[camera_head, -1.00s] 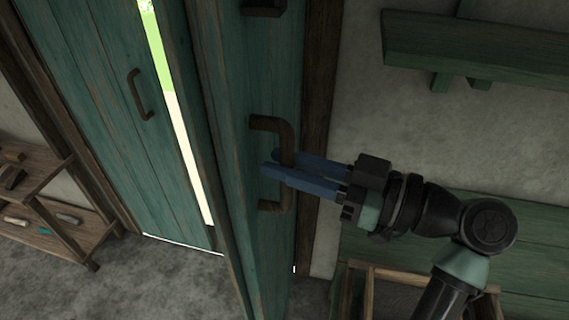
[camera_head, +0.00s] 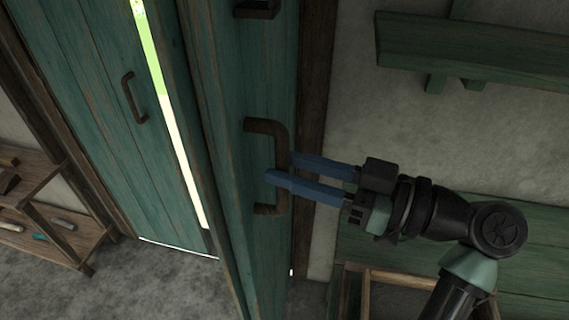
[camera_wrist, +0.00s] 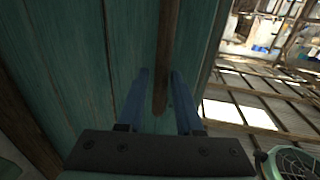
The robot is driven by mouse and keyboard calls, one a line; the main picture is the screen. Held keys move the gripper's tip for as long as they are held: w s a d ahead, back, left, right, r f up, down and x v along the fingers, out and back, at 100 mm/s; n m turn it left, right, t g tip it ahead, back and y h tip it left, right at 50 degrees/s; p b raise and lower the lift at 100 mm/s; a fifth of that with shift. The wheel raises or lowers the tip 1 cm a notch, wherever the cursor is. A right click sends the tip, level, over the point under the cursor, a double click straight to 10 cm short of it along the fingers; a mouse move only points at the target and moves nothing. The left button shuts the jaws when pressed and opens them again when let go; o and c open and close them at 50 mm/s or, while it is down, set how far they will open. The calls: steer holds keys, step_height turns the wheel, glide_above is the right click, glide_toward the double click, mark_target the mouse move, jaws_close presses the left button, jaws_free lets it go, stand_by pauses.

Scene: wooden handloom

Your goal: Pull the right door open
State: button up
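The right door (camera_head: 225,130) is a green plank door standing ajar, with a bright strip of daylight between it and the left door (camera_head: 95,110). Its handle (camera_head: 281,150) is a brown upright bar bent in at both ends. My gripper (camera_head: 280,167) reaches the handle from the right with its two blue fingers apart. One finger passes in front of the bar and the other ends at its far side. In the wrist view the handle (camera_wrist: 163,75) lies between the fingers of my gripper (camera_wrist: 158,72), with gaps visible beside it.
The left door has its own handle (camera_head: 134,97). A wooden shelf (camera_head: 50,225) with small items stands at the far left. Green benches (camera_head: 470,50) are along the right wall, with a wooden frame (camera_head: 400,280) at lower right. Grey floor shows between.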

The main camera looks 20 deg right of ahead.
steer(key=b+v, duration=0.1)
steer(key=v, duration=1)
steer(key=shift+s+d, duration=0.2)
steer(key=shift+d, duration=0.1)
